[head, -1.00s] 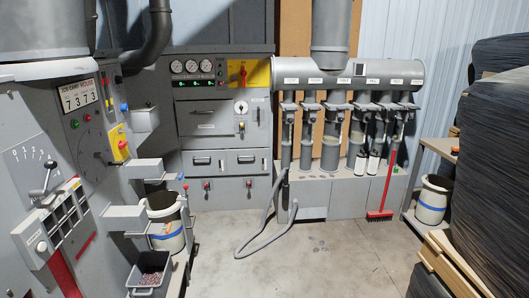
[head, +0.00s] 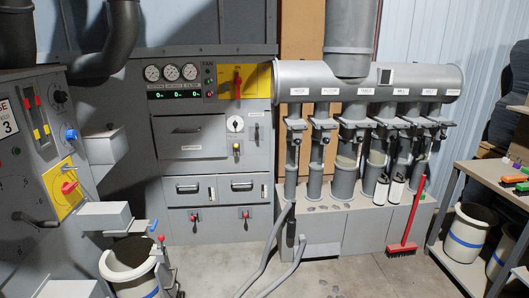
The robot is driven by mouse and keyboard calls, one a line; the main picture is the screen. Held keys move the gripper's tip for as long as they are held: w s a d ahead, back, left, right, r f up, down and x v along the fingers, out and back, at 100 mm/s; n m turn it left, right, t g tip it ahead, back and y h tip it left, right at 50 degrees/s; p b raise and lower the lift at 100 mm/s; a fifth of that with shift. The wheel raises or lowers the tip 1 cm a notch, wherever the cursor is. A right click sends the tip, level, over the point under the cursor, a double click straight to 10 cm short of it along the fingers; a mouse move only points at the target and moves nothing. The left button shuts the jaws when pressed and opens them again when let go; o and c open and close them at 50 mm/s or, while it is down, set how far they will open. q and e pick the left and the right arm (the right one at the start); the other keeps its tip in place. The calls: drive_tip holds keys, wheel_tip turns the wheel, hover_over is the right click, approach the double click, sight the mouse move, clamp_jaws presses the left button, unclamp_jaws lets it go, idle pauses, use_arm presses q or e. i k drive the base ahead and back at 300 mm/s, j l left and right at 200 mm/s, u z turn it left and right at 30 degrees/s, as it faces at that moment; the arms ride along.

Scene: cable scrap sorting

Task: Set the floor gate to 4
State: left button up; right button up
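A grey horizontal duct manifold (head: 348,80) runs along the back right wall with a row of small white labels. The second label from the left (head: 329,91) seems to read FLOOR, but the print is too small to be sure. Under it hangs a gate fitting (head: 323,124) with a dark clamp-like part on a vertical grey pipe. Similar gates hang in a row beside it, such as the leftmost gate (head: 295,125). Any number scale on the gates is too small to read. Neither of my grippers is in view.
A grey control cabinet (head: 212,150) with gauges and a yellow switch panel (head: 244,81) stands left of the pipes. A grey hose (head: 269,255) lies on the floor before them. A red broom (head: 413,215) leans at right, near a shelf (head: 480,180). A machine with a bucket (head: 132,270) stands left.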

sight(328, 126)
drive_tip(key=i, duration=1.45)
